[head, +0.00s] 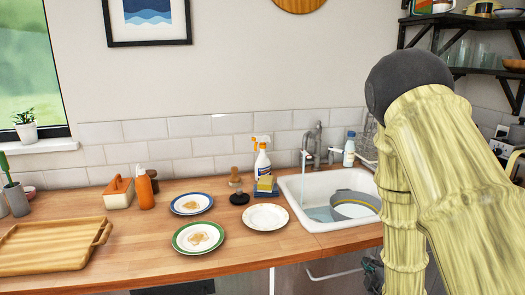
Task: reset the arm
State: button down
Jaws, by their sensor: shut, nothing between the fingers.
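My arm (445,180) fills the right side of the head view, with pale yellow, wood-grained links and a dark round joint at the top. It is folded, with its links hanging down past the bottom edge. A small dark part of my gripper (372,275) shows at the lower right, beside the arm and in front of the counter's front. The rest of it is hidden behind the arm or cut off by the frame. It is shut, holds nothing, and is below the level of the worktop.
The wooden counter (150,245) holds a wooden tray (50,247), several plates, a soap dispenser, an orange bottle and a spray bottle (262,163). Dark shelves (480,72) hang at the upper right.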

jog(key=s+a+f+m+g, duration=0.2)
jog(key=s+f+m+g, duration=0.1)
jog(key=s+f, duration=0.55)
jog(key=s+a+f+m+g, duration=0.3)
jog(key=s+f+g, duration=0.15)
jog(key=f, duration=0.65)
jog(key=s+a+f+m+g, duration=0.1)
jog(key=s+f, duration=0.3)
jog(key=s, duration=0.5)
jog(key=s+a+f+m+g+y, duration=0.1)
jog(key=s+f+m+g, duration=0.3)
jog(key=s, duration=0.4)
jog(key=s+a+f+m+g, duration=0.2)
jog(key=s+a+f+m, duration=0.1)
jog(key=s, duration=0.6)
jog(key=shift+s+f+y, duration=0.3)
jog(key=shift+f+y, duration=0.1)
jog(key=shift+f, duration=0.5)
jog(key=shift+g, duration=0.25)
